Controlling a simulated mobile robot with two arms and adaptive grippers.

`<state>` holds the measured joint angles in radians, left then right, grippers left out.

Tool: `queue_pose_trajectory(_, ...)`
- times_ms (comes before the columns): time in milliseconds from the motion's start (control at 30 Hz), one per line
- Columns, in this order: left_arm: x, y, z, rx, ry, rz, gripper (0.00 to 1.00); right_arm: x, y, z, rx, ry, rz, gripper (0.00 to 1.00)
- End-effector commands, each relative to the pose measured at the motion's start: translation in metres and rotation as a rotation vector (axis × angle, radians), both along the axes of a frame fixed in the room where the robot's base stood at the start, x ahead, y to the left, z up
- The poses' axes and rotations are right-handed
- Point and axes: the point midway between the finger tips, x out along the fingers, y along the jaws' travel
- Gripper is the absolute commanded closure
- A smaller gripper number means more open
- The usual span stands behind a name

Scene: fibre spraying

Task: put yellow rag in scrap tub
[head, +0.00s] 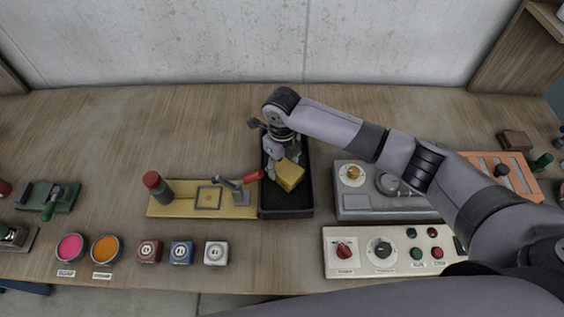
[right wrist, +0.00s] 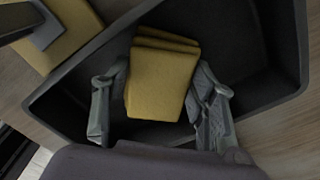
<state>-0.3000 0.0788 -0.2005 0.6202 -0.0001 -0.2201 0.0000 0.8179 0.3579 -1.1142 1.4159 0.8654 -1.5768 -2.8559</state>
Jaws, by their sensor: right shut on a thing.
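The folded yellow rag (head: 290,174) is between the fingers of my right gripper (head: 283,164), over the black scrap tub (head: 287,212). In the right wrist view the rag (right wrist: 162,75) lies between the two grey fingers of the right gripper (right wrist: 160,105), which is shut on it. The tub (right wrist: 245,98) surrounds the rag in that view, with its dark floor and walls behind. I cannot tell whether the rag touches the tub floor. My left gripper is not in view.
A yellow fixture plate (head: 180,207) with a red-handled clamp stands directly left of the tub. A grey machine (head: 360,212) is to its right, with a white control panel (head: 374,266) in front. Several small blocks and cups line the front left. The table behind the tub is clear.

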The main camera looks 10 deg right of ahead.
Motion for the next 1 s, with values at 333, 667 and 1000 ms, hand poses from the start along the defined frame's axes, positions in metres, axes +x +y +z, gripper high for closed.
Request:
queue_pose_trajectory(333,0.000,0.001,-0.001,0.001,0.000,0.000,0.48,0.000,0.000,-0.002,0.000,0.000,0.000,0.31)
queue_pose_trajectory(667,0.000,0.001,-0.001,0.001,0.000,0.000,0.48,0.000,0.000,-0.002,0.000,0.000,0.000,0.27)
queue_pose_trajectory(1000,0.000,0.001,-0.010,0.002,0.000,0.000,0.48,0.002,0.000,0.038,0.002,-0.006,0.001,0.27)
